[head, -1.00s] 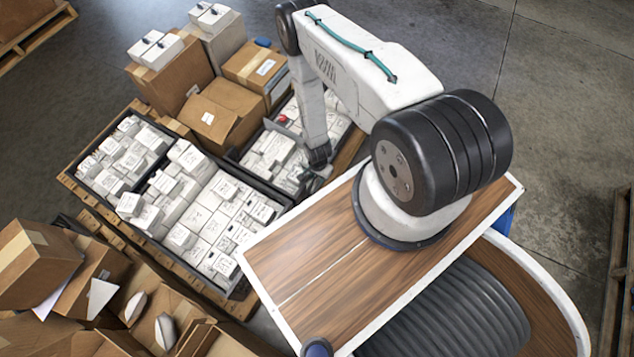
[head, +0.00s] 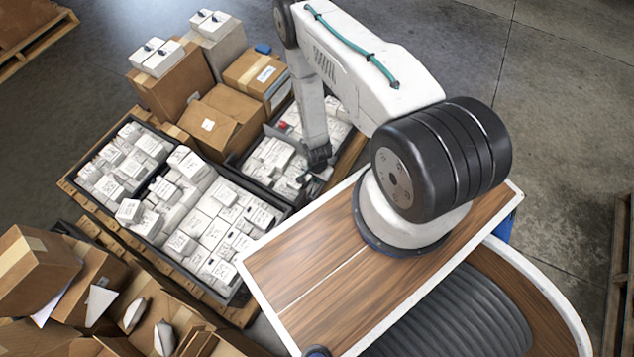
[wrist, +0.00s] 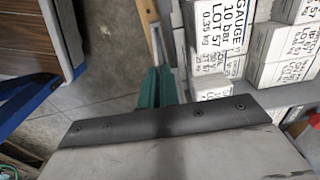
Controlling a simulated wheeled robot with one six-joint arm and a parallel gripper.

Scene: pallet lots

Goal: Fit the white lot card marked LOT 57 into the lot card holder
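My gripper (head: 318,160) is low over the near end of the right-hand dark bin (head: 237,168), which holds white cartons. In the wrist view, teal finger pieces (wrist: 158,86) stand close together beyond a dark bar with screws. I cannot tell whether they are shut or hold anything thin between them. White cartons (wrist: 212,40) printed "GAUGE 10", "LOT 57" are just to their right. I cannot make out the white lot card or the lot card holder for certain in either view.
A larger dark bin (head: 222,285) packed with white cartons stands to the left on a wooden pallet (head: 240,312). Brown boxes (head: 217,120) stand behind it, and others (head: 35,262) at lower left. Bare concrete floor (head: 555,110) lies at right.

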